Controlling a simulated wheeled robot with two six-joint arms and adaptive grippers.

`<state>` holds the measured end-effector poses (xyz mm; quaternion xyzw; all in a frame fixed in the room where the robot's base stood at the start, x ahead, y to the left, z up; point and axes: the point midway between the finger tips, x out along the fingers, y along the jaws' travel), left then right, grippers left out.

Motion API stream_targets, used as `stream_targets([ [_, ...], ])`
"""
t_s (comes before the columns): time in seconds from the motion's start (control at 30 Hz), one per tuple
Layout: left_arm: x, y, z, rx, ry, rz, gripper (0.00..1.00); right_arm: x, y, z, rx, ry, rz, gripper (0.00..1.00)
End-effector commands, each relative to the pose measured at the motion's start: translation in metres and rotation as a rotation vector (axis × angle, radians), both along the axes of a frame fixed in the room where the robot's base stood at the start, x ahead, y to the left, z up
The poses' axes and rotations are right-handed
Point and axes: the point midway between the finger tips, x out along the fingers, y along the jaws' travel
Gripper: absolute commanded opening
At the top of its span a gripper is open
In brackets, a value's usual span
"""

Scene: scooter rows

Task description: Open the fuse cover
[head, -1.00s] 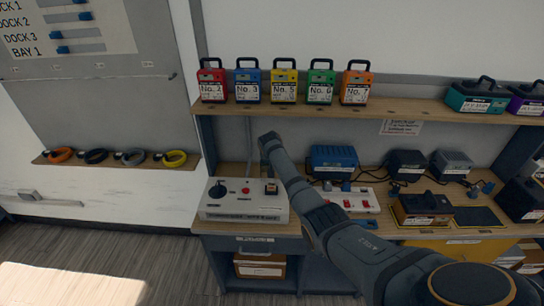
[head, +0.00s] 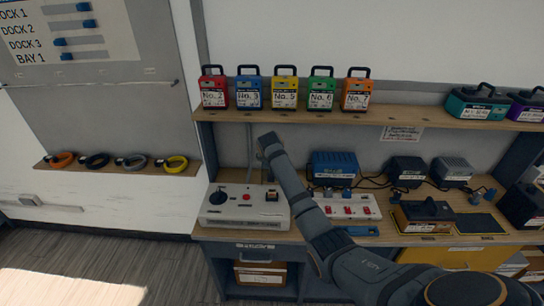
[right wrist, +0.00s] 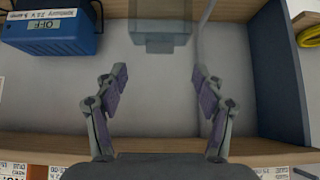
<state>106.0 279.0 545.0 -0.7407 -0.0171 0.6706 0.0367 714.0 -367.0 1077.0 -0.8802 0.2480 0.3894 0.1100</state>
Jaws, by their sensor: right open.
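In the right wrist view, a grey box with a translucent bluish cover (right wrist: 160,24) sits at the top middle against the pale back wall. It is cut by the frame edge, and I cannot tell for sure that it is the fuse cover. My right gripper (right wrist: 158,73) is open and empty, its two fingers spread below the box in that picture and apart from it. In the head view my right arm reaches to the back wall above the bench, and its fingers are hidden. My left gripper is not in view.
An upper shelf (head: 400,117) carries several coloured battery packs. On the bench stand a control box (head: 246,221) with a red button, a switch strip (head: 345,206) and a blue charger (head: 334,167). The charger also shows in the wrist view (right wrist: 50,35). A side panel (right wrist: 275,75) bounds the bay.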

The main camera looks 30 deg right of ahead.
Motion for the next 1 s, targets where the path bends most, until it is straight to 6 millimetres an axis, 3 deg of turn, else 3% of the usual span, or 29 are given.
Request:
stream_targets([
  [0.1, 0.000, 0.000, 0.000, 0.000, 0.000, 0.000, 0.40, -0.015, 0.010, 0.020, 0.000, -0.004, 0.001, 0.70],
  [0.3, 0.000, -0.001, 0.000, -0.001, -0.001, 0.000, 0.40, -0.031, 0.019, 0.040, 0.000, -0.002, 0.001, 0.70],
  [0.63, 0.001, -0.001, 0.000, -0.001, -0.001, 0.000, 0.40, -0.034, 0.020, 0.044, -0.001, -0.001, 0.000, 0.70],
  [0.67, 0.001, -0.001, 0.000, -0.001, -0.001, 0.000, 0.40, -0.034, 0.020, 0.044, -0.001, -0.001, 0.000, 0.66],
  [0.77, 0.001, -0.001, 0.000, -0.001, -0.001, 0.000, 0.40, -0.044, 0.024, 0.031, -0.003, 0.018, 0.016, 0.52],
  [0.83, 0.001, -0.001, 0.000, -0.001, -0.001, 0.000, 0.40, -0.065, 0.031, 0.006, -0.010, 0.054, 0.053, 0.43],
  [1.0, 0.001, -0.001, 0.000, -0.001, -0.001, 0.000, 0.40, -0.158, 0.062, -0.063, -0.025, 0.183, 0.209, 0.20],
])
